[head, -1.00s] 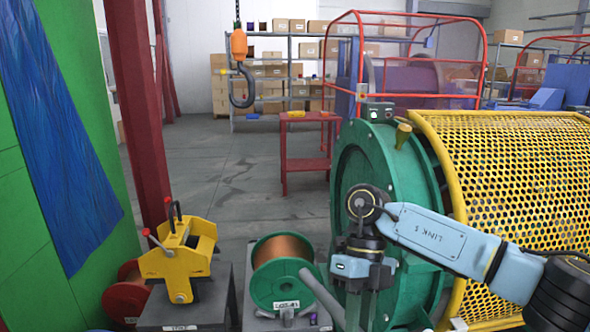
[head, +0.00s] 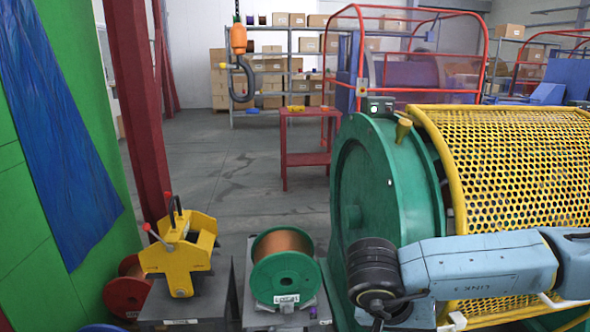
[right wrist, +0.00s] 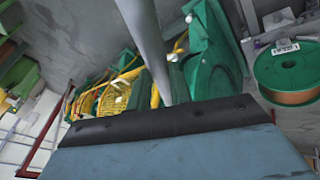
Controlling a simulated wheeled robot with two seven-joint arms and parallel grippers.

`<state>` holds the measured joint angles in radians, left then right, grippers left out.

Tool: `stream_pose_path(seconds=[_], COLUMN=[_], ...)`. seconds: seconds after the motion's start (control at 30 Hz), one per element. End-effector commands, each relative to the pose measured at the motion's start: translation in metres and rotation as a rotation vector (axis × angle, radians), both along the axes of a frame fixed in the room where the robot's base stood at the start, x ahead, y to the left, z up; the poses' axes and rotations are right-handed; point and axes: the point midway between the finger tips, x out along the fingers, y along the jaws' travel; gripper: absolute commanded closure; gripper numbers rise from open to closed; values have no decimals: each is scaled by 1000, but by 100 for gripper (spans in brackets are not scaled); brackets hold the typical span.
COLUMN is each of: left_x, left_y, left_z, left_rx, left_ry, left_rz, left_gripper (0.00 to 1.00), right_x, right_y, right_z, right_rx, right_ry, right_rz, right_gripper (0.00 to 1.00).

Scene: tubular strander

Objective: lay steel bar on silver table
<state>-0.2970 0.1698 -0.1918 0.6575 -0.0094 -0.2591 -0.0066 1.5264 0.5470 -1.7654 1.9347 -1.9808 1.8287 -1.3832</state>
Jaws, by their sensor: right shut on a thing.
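The steel bar is a smooth grey rod (right wrist: 148,45) that runs from the top of the right wrist view down to the dark pad of my right gripper (right wrist: 165,112). My right gripper is shut on the bar. The bar's far end is cut off by the frame. In the head view, the bar and the right gripper's fingers are out of sight below the right arm. A grey stand (head: 250,318) carries a green spool of copper wire, and another grey stand (head: 205,302) carries a yellow clamp device. I cannot tell which is the silver table. My left gripper is not in view.
A green drum flange (head: 370,200) with a yellow mesh guard (head: 510,170) is close beside my right arm. The copper spool (head: 282,268) and yellow device (head: 180,258) stand to the left. A red table (head: 305,145) is further back, with open floor before it.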

Motion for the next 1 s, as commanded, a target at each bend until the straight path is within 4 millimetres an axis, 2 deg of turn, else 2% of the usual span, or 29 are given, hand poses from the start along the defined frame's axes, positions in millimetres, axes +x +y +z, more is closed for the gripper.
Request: stream_pose_path(seconds=[0.1,0.23,0.63,0.77,1.0], left_x=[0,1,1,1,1], left_y=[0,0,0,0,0], left_z=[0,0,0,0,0], left_rx=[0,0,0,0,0], left_ry=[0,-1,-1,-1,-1], left_rz=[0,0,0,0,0], left_gripper=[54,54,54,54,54], right_x=[-1,-2,-2,-3,-9], right_y=[-10,-14,-13,0,49], right_z=[1,1,2,11,45], right_rx=[1,1,0,2,1], right_ry=[-4,-3,-2,-5,-9], right_rz=[157,257,305,365,602], right_gripper=[100,100,100,100,100])
